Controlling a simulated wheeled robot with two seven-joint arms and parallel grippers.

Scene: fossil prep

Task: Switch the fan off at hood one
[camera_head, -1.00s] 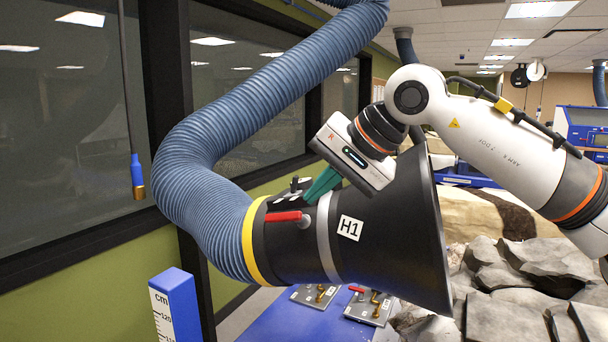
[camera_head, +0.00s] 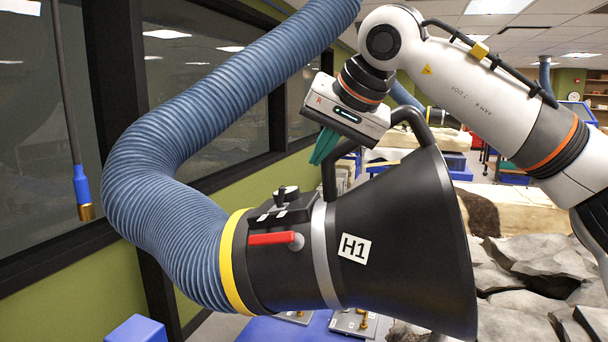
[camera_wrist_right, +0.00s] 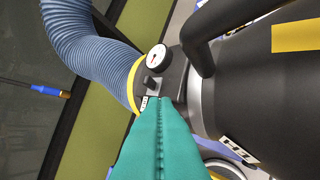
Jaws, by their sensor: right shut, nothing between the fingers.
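Hood one (camera_head: 400,235) is a black cone labelled H1, joined by a yellow ring to a blue ribbed hose (camera_head: 165,165). A black switch box (camera_head: 283,206) sits on its collar, with a dark upright knob or toggle on top. A red lever (camera_head: 271,238) is on the collar's side. In the right wrist view a small toggle (camera_wrist_right: 152,84) stands beside a round white dial (camera_wrist_right: 157,58). My right gripper (camera_head: 323,148), with teal fingers, is shut and empty, above and right of the switch box in the head view. The toggle's setting is unclear. My left gripper is out of view.
A black handle (camera_head: 329,172) arches over the hood close to my right gripper. A blue-and-brass hanging cord end (camera_head: 83,192) is at the left. Grey rocks (camera_head: 540,275) lie right of the hood.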

